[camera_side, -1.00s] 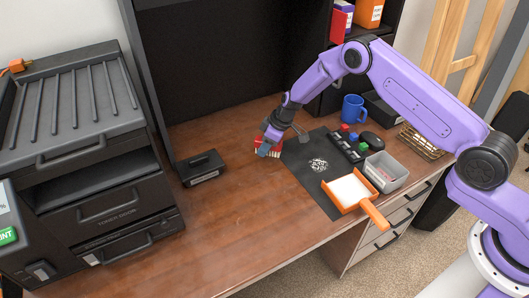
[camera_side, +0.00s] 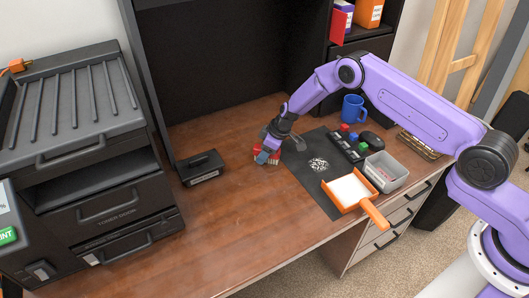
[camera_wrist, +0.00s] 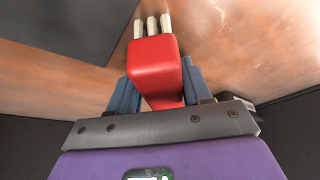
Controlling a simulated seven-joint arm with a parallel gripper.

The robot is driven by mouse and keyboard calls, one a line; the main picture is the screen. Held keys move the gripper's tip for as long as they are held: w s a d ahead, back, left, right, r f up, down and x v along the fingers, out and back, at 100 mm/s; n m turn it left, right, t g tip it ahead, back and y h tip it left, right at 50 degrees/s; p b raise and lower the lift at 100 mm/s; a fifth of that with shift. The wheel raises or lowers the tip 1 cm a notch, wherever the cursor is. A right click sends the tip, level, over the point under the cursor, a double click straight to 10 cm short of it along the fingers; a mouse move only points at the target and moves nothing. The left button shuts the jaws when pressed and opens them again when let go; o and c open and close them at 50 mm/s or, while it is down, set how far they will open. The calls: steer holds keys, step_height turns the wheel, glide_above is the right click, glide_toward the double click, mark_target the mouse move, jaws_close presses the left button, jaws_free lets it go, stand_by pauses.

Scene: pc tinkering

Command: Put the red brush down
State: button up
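The red brush (camera_wrist: 156,62) is between the blue fingers of my gripper (camera_wrist: 160,85) in the wrist view, with its pale bristles pointing away from the wrist. The fingers press on both sides of its red body. In the side view my gripper (camera_side: 264,157) is low over the brown desk, left of the black mat, and partly hides the brush (camera_side: 257,149). The brush is at or just above the desk top; I cannot tell if it touches.
A grey bin (camera_side: 385,172), a blue mug (camera_side: 353,108) and a black box (camera_side: 201,168) stand around. The desk's front left is clear.

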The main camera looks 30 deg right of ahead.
steer(key=shift+o, duration=0.6)
steer(key=shift+s+a+f, duration=0.15)
steer(key=shift+s+f, duration=0.05)
steer(key=shift+s+a, duration=0.1)
steer(key=shift+s, duration=0.05)
steer(key=shift+s+a+f, duration=0.15)
steer(key=shift+r, duration=0.4)
steer(key=v, duration=0.8)
steer(key=w+v, duration=0.1)
steer(key=v, duration=0.3)
steer(key=shift+d+r, duration=0.15)
steer(key=shift+d, duration=0.15)
